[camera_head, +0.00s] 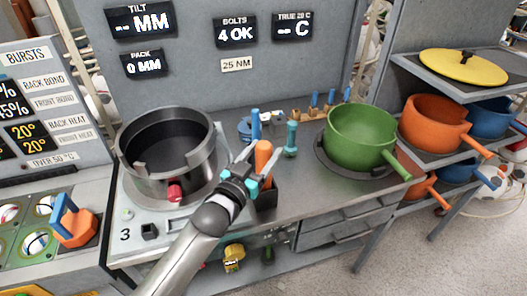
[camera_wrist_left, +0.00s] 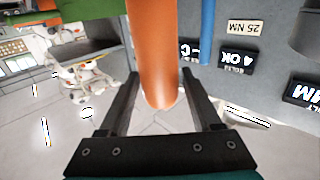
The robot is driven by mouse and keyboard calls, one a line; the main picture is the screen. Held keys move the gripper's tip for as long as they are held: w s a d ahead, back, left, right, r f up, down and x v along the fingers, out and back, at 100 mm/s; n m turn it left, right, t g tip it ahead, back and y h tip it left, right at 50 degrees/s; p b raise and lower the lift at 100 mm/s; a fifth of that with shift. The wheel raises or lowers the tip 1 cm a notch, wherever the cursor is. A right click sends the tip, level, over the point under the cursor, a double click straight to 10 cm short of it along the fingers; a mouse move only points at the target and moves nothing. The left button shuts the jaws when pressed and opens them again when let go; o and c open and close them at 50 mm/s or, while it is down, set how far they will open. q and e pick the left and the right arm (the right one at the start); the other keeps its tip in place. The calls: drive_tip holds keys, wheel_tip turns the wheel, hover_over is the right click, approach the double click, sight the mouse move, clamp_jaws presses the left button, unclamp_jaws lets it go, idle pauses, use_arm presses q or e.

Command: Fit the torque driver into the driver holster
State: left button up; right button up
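An orange-handled tool (camera_head: 263,156), which looks like the torque driver, stands upright at the middle of the bench. Its rounded handle end also shows in the left wrist view (camera_wrist_left: 157,70). A dark box (camera_head: 267,197), apparently the holster, is directly below it; the tool's lower part is hidden, so I cannot tell how deep it sits. My left gripper (camera_head: 260,160) is at the handle, its fingers spread on either side, with gaps beside the handle end in the left wrist view (camera_wrist_left: 160,90). My right gripper is not in view.
A steel pot (camera_head: 135,158) stands at left and a green pan (camera_head: 345,150) at right. A blue-handled tool (camera_head: 256,122) and a teal tool (camera_head: 291,140) stand close behind the orange handle. Orange pans (camera_head: 425,120) sit on the right shelf. A panel with displays rises behind.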

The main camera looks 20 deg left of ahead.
use_arm(q)
drive_tip(key=shift+o, duration=1)
drive_tip(key=shift+r, duration=0.15)
drive_tip(key=s+a, duration=0.2)
drive_tip(key=s, duration=0.9)
drive_tip(key=shift+s+a, duration=0.15)
drive_tip(key=shift+s, duration=0.25)
